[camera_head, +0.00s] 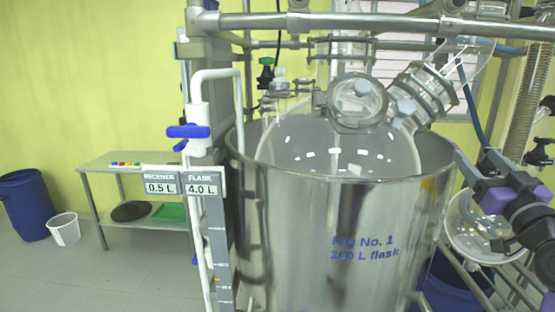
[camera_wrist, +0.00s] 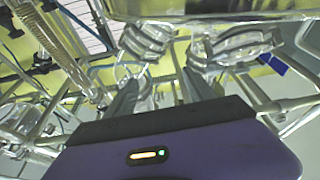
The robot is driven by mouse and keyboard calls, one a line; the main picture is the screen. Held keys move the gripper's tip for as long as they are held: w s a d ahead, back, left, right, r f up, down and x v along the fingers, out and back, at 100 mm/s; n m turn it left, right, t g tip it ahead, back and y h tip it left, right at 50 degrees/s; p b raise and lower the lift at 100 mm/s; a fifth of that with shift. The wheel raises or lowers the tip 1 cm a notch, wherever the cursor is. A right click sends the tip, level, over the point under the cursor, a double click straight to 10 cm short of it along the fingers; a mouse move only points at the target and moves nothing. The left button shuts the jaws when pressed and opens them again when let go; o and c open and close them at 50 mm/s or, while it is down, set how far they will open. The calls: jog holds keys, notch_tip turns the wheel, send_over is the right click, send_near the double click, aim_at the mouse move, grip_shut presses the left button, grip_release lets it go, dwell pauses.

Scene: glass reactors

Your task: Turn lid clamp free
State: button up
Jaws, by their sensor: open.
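A glass lid held by a ring clamp (camera_head: 357,103) sits on the front port of the glass flask (camera_head: 300,148). A second, angled port with a clamp (camera_head: 432,90) is to its right. Two clear clamped ports also show in the wrist view, one left (camera_wrist: 145,42) and one right (camera_wrist: 240,46); I cannot tell which is which. My gripper (camera_head: 474,156) is at the right, beside the steel vessel's rim and apart from both clamps. Its two fingers are open and empty in the wrist view (camera_wrist: 160,84).
The steel vessel (camera_head: 340,245) surrounds the flask. Steel rails (camera_head: 400,24) cross above it. A white pipe with a blue valve handle (camera_head: 188,131) stands left. A round glass vessel (camera_head: 480,232) hangs below my arm. A table (camera_head: 100,170) and blue drum (camera_head: 25,205) are far left.

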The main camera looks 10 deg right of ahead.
jog(key=s+a+f+m+g+h, duration=0.1)
jog(key=s+a+f+m, duration=0.1)
jog(key=s+a+f, duration=0.7)
jog(key=s+a+f+m+h, duration=0.2)
jog(key=s+a+f, duration=0.3)
jog(key=f, duration=0.6)
jog(key=s+a+f+n+g+y, duration=0.2)
jog(key=s+a+f, duration=0.4)
jog(key=s+a, duration=0.3)
jog(key=s+a+f+n+g+y, duration=0.3)
jog(key=s+a+f+y, duration=0.3)
jog(key=s, duration=1.1)
jog(key=a+n, duration=0.1)
jog(key=a, duration=0.3)
jog(key=shift+s+a+f+y, duration=0.2)
jog(key=shift+a+f+y, duration=0.05)
jog(key=shift+y, duration=0.05)
